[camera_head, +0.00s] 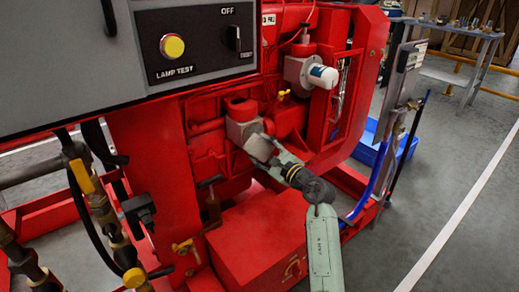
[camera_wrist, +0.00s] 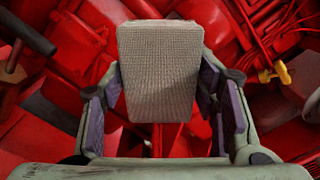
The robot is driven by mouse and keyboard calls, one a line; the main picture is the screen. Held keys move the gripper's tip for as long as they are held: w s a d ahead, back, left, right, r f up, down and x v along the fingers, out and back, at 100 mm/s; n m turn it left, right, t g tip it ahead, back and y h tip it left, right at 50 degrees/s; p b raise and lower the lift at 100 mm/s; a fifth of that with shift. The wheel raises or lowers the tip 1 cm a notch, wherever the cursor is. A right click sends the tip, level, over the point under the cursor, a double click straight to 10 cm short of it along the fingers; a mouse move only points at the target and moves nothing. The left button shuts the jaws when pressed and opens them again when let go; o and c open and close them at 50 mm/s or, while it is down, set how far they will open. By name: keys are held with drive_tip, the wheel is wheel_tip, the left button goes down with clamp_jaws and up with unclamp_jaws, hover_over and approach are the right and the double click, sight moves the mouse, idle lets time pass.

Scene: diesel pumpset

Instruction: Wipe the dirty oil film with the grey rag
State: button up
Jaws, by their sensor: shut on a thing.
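The grey rag (camera_wrist: 160,75) is a thick woven pad in the middle of the wrist view, between the two fingers of my gripper (camera_wrist: 163,90). My gripper is shut on it. In the head view the rag (camera_head: 242,131) is a pale grey block at the end of my arm, in front of the red engine (camera_head: 200,150). My gripper (camera_head: 260,146) reaches in from the lower right. I cannot tell whether the rag touches the engine. I cannot make out the dirty oil film in either view; the rag and gripper hide part of the engine.
A grey control panel (camera_head: 75,50) overhangs at the upper left. A white-ended filter (camera_head: 322,76) sticks out above right of my gripper. Pipes with yellow handles (camera_head: 82,177) stand at the left. A blue bin (camera_head: 370,150) and open floor (camera_head: 450,150) lie to the right.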

drive_tip(key=shift+d, duration=0.1)
drive_tip(key=shift+b+v, duration=0.55)
drive_tip(key=shift+v, duration=0.55)
drive_tip(key=shift+s+d, duration=0.15)
drive_tip(key=shift+s, duration=0.15)
